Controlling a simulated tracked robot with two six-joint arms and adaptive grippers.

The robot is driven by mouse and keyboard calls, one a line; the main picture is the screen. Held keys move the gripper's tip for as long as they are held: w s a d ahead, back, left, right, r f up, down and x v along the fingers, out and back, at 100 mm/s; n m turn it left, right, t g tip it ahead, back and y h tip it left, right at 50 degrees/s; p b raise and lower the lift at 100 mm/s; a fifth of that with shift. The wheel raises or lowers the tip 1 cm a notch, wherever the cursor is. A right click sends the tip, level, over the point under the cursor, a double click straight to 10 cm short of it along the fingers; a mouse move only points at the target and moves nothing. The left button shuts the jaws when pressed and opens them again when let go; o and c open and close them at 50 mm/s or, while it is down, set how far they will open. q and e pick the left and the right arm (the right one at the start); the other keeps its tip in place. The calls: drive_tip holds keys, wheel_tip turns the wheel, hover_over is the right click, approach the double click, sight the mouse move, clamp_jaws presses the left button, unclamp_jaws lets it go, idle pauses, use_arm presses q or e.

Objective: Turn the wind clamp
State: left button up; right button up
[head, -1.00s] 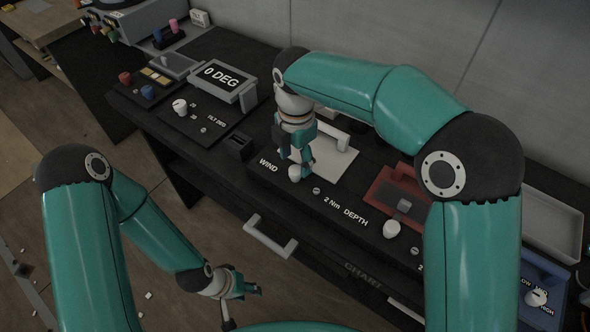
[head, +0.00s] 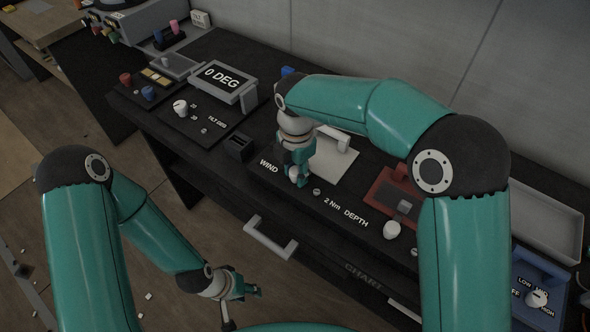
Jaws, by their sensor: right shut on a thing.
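The wind clamp (head: 294,171) is a small pale knob beside the WIND label on the dark console panel. It is mostly hidden by my right gripper (head: 297,176), which comes down on it from above with its fingers closed around it.
A white plate with a handle (head: 334,160) lies behind the clamp. The depth knob (head: 392,229) and a red tray (head: 394,192) stand to the right. A 0 DEG display (head: 222,79) is to the left. A drawer handle (head: 269,238) juts from the front.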

drive_tip(key=shift+m, duration=0.3)
clamp_jaws()
drive_tip(key=m, duration=0.4)
drive_tip(key=shift+r, duration=0.1)
drive_tip(key=m, duration=0.4)
drive_tip(key=shift+m, duration=0.4)
drive_tip(key=m, duration=0.4)
drive_tip(key=shift+m, duration=0.3)
drive_tip(key=shift+w+m, duration=0.1)
drive_tip(key=shift+m, duration=1.8)
drive_tip(key=shift+r, duration=0.1)
drive_tip(key=o, duration=0.7)
unclamp_jaws()
drive_tip(key=o, duration=0.4)
drive_tip(key=shift+c, duration=0.2)
